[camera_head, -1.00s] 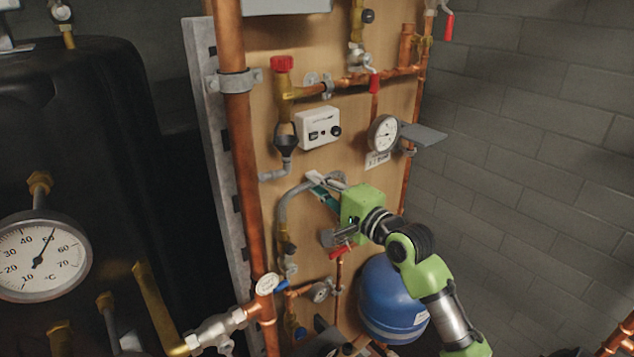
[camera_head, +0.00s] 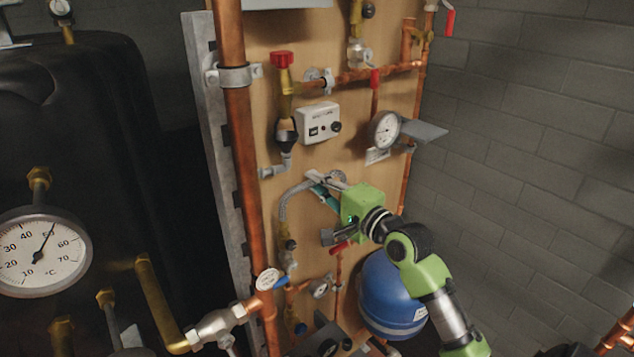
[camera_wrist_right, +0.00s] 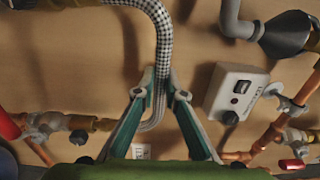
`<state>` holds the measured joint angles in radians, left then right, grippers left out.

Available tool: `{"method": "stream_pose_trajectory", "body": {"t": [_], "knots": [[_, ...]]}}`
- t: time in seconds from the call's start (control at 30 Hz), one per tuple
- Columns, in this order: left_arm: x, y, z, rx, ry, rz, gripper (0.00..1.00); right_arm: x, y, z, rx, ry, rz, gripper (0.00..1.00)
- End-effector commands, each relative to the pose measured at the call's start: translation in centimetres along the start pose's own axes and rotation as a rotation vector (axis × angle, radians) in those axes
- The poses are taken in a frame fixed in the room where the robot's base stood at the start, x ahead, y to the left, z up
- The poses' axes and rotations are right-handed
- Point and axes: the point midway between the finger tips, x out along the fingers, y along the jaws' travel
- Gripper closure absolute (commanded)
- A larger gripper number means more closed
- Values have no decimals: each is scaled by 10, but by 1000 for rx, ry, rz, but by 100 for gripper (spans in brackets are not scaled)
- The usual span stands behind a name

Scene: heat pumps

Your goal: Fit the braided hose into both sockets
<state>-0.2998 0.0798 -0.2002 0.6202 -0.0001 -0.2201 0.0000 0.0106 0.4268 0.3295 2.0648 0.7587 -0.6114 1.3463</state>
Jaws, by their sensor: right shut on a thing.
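The grey braided hose (camera_head: 288,203) arches in front of the wooden board, with its left leg running down toward a brass fitting (camera_head: 289,245). My right gripper (camera_head: 318,187) is shut on the hose near the top of the arch. In the right wrist view, the checkered hose (camera_wrist_right: 163,40) passes between the fingertips of the right gripper (camera_wrist_right: 161,92), and a thinner grey bend shows beyond them. The hose ends and their seating in the sockets cannot be made out. My left gripper is not in view.
A white control box (camera_head: 318,124) and a grey elbow pipe (camera_head: 275,171) sit above the gripper. A pressure gauge (camera_head: 384,130) is at the upper right. A thick copper pipe (camera_head: 240,150) runs along the left.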

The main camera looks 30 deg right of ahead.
Motion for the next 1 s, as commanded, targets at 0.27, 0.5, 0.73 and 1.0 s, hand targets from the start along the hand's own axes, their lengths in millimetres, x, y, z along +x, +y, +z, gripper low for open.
{"method": "stream_pose_trajectory", "body": {"t": [0.27, 0.5, 0.73, 1.0], "knots": [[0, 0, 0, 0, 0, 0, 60, 0, 1, 0, 0, 0, -2, 100], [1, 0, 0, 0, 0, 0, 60, 0, 6, 0, 1, 0, -1, 100], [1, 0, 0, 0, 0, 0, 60, 0, 8, 0, 1, 1, -2, 100], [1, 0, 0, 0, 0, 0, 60, 0, 8, 0, 0, 1, -2, 70]]}}
